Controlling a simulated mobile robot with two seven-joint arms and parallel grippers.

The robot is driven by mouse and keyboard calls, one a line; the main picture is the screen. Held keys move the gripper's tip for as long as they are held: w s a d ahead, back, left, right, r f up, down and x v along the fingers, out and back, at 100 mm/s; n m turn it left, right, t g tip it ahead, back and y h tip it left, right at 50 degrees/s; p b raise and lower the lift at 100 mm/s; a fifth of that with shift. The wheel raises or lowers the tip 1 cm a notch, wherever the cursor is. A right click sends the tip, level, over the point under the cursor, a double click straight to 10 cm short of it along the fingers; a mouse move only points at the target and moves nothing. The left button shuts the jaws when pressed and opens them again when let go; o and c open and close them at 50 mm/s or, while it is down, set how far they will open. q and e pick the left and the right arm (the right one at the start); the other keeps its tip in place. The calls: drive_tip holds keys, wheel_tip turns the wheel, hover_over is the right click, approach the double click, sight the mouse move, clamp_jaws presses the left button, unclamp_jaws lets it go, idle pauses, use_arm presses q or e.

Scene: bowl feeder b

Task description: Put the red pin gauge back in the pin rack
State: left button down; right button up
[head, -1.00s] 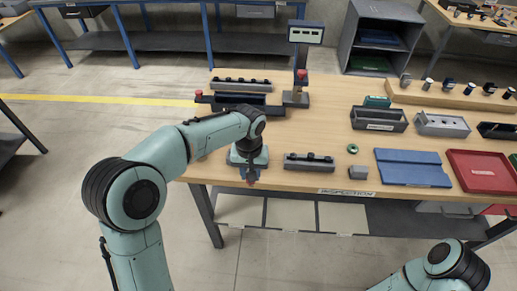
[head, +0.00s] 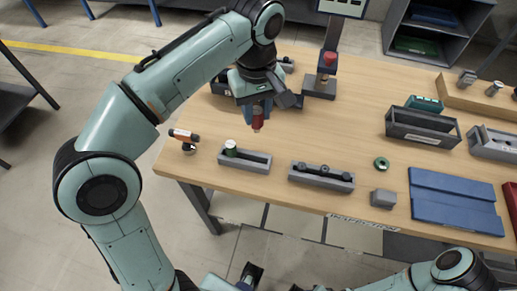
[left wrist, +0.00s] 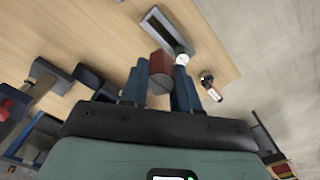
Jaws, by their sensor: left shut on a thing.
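My left gripper (head: 257,122) is shut on the red pin gauge (head: 257,117), which hangs upright above the table. In the left wrist view the red pin gauge (left wrist: 161,66) sits between the blue fingers (left wrist: 160,86). Below it in the head view is a grey rack (head: 257,162) with a green-and-white pin (head: 231,148) at its left end. That rack (left wrist: 157,22) also shows in the left wrist view. A second grey rack (head: 340,184) to its right holds several dark pieces. My right gripper is out of view.
An orange-and-white tool (head: 183,135) lies near the table's left edge. A stand with a red knob (head: 330,58) rises behind the gripper. A green ring (head: 381,163), a grey block (head: 383,199), a blue tray (head: 455,200) and a dark bin (head: 422,135) are to the right.

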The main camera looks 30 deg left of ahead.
use_arm(q)
wheel_tip(320, 180, down, 13)
drive_tip(key=b, duration=0.3)
drive_tip(key=shift+w, duration=0.15)
drive_tip(key=shift+f, duration=0.1)
drive_tip(key=shift+f+b, duration=0.3)
drive_tip(key=shift+f, duration=0.25)
drive_tip(key=shift+f, duration=0.1)
drive_tip(key=c, duration=0.8)
unclamp_jaws()
